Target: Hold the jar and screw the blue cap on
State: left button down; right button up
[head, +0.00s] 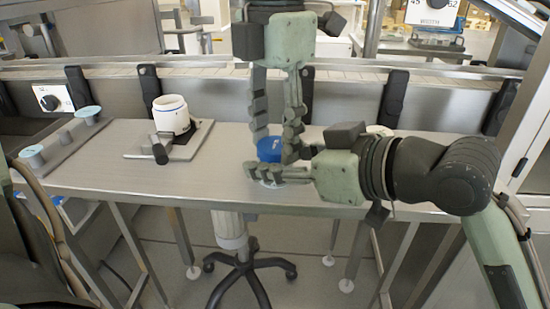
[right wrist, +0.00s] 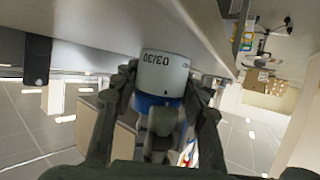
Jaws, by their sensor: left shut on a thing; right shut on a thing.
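A white jar (right wrist: 164,76) with dark printed text stands upright near the table's front edge; in the head view it is mostly hidden behind my right gripper. A blue cap (head: 270,149) is at its top, and a blue band also shows against the jar in the right wrist view (right wrist: 157,102). I cannot tell how far the cap is threaded. My left gripper (head: 275,146) points straight down from above, shut on the blue cap with a finger on each side. My right gripper (head: 268,171) comes in from the right, low over the table, shut around the jar.
A white cup-like container (head: 171,115) sits on a metal fixture (head: 185,150) with a black handle. A rail (head: 62,140) with pale blue-topped pieces lies at the far left. A white round thing (head: 380,130) is partly hidden behind my right gripper.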

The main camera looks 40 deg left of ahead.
pick_arm(q)
jog(key=m, duration=0.2)
jog(key=shift+m, duration=0.4)
jog(key=shift+m, duration=0.3)
jog(key=m, duration=0.4)
jog(key=shift+a, duration=0.1)
jog(key=shift+f+m, duration=0.1)
jog(key=shift+m, duration=0.4)
jog(key=m, duration=0.5)
jog(key=shift+s+m, duration=0.1)
jog(key=shift+m, duration=0.3)
jog(key=c, duration=0.9)
grip_release()
jog(key=shift+f, duration=0.1)
